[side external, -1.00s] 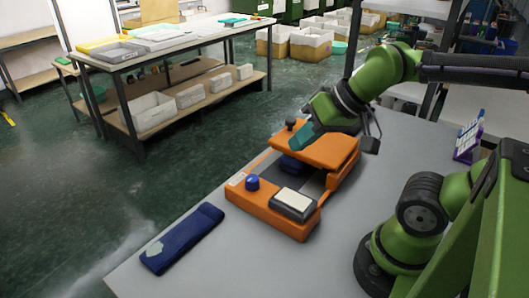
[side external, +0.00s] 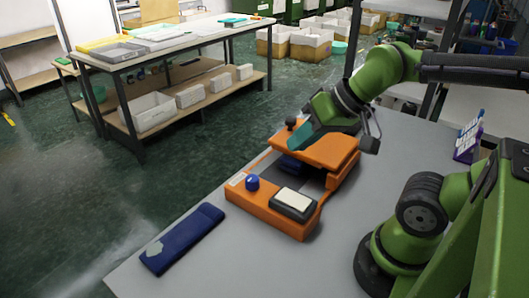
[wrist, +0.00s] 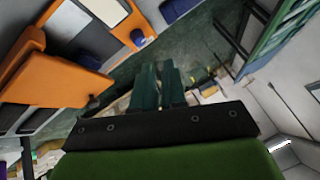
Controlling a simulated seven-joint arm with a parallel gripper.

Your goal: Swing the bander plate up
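The orange bander (side external: 270,213) stands on the grey table, with a blue knob (side external: 252,182) and a pale pad (side external: 293,200) at its front. Its orange plate (side external: 328,150) sits at the rear, slightly tilted, over a dark blue piece (side external: 291,165). A dark round knob (side external: 292,123) is at the plate's far left corner. My gripper (side external: 297,140) is beside the plate's left edge near that knob; contact is unclear. In the wrist view, my teal fingers (wrist: 159,80) are together with nothing between them.
A folded navy knit piece (side external: 183,238) with a pale patch lies on the grey table (side external: 270,270) left of the bander. The table's front is bare.

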